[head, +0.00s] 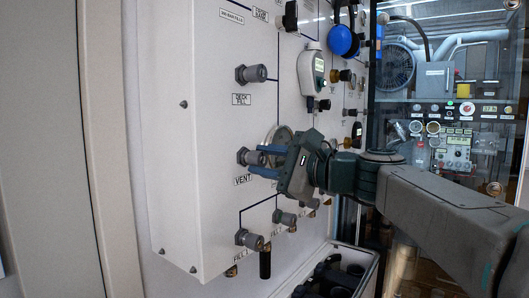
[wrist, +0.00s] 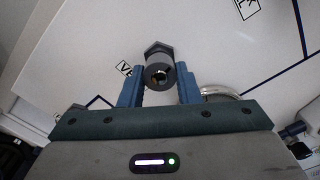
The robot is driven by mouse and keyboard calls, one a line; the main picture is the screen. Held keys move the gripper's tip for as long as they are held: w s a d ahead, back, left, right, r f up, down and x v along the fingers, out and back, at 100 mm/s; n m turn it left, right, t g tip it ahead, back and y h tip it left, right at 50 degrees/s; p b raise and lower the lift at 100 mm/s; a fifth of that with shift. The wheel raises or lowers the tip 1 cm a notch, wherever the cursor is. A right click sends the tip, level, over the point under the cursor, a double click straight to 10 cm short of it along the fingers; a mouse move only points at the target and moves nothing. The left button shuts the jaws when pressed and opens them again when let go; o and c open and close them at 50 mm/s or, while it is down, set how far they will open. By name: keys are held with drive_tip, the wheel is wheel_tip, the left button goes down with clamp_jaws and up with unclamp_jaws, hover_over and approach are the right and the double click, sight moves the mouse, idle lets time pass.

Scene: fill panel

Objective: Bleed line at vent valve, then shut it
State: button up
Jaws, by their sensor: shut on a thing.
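The vent valve (head: 246,157) is a grey knob-like fitting on the white panel, just above the VENT label (head: 243,180). My gripper (head: 262,160) reaches in from the right with its two blue fingers on the knob, one above and one below. In the wrist view the valve (wrist: 160,70) shows as a dark hex collar and round knob between the blue fingers of my gripper (wrist: 160,84). The gripper is shut on it. The knob's turned position cannot be told.
A round gauge (head: 279,140) is close behind my fingers.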

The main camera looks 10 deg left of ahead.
drive_tip(key=shift+m+p, duration=0.5)
drive_tip(key=shift+m, duration=0.5)
drive_tip(key=o, duration=1)
drive_tip(key=shift+d, duration=0.1)
drive_tip(key=v, duration=1.3)
drive_tip(key=shift+s+d+f, duration=0.1)
drive_tip(key=shift+s+d, duration=0.1)
drive_tip(key=shift+d, duration=0.15)
drive_tip(key=shift+p, duration=0.3)
